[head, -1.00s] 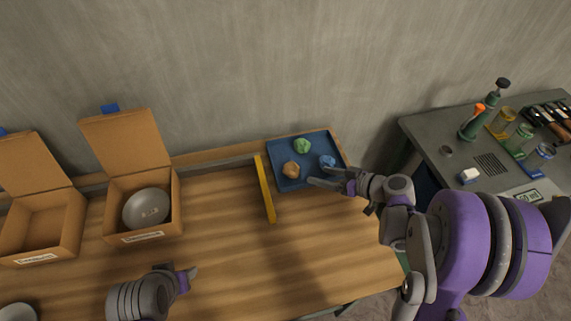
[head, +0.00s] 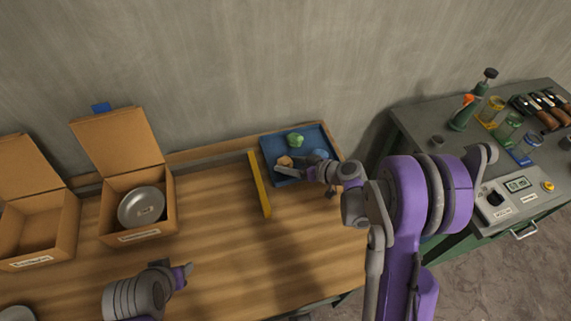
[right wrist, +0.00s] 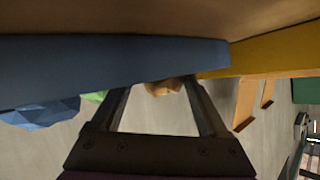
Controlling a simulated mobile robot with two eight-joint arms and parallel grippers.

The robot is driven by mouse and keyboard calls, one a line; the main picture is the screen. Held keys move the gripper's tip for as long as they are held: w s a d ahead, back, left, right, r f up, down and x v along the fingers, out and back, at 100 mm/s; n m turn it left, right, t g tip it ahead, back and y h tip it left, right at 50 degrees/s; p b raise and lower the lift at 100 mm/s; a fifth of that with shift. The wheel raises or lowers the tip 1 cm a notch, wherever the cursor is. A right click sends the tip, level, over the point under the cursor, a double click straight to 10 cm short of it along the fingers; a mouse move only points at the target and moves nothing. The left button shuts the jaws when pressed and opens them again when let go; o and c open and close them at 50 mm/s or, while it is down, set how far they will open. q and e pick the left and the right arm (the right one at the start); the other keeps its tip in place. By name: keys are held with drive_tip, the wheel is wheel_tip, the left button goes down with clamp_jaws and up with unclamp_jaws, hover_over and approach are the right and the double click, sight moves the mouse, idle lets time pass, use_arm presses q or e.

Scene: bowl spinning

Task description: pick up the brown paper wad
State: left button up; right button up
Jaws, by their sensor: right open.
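The brown paper wad (head: 285,160) lies in the blue tray (head: 270,149) at the back of the table, partly hidden by my right gripper. My right gripper (head: 291,169) is open at the tray, its fingertips close to the brown wad. In the right wrist view the brown wad (right wrist: 162,87) appears between the two open fingers (right wrist: 160,98), near their tips. Contact cannot be made out. My left gripper (head: 187,272) is over the front left of the table, away from the wads; its jaw opening is unclear.
A green wad (head: 295,140) and a blue wad (head: 319,154) share the tray. An open cardboard box (head: 140,237) holds a grey bowl (head: 142,208). The table middle is clear.

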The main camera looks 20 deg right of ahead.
drive_tip(key=shift+c, duration=0.3)
drive_tip(key=c, duration=1)
